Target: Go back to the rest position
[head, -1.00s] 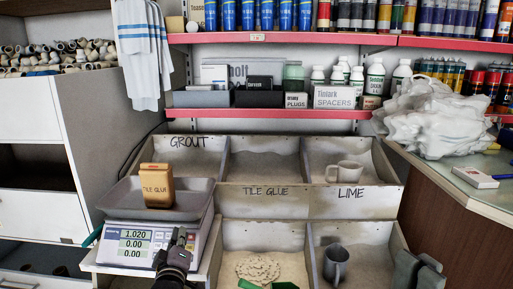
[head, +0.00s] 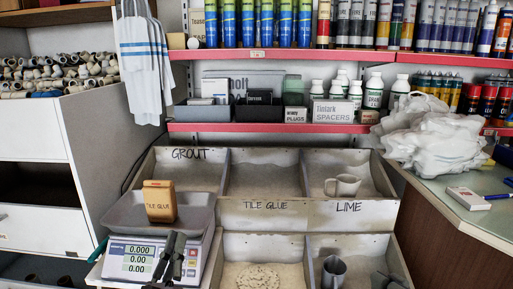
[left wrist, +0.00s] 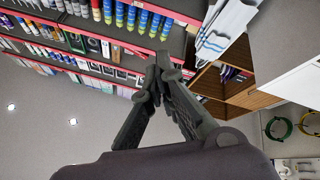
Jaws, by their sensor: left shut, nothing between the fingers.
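My left gripper (head: 172,257) is at the lower left of the head view, in front of the scale's display, pointing up. It is shut and empty. In the left wrist view my left gripper (left wrist: 158,68) shows its two fingers meeting at the tips, with nothing between them. A grey part of what looks like my right gripper (head: 390,281) shows at the bottom edge on the right; its fingers cannot be made out.
A brown tile glue container (head: 159,203) stands upright on the pan of the scale (head: 133,257), whose top line reads 0.000. Divided bins (head: 265,215) hold powder, a beige mug (head: 343,186) and a grey mug (head: 333,271). A counter (head: 475,215) with white bags (head: 430,135) is at right.

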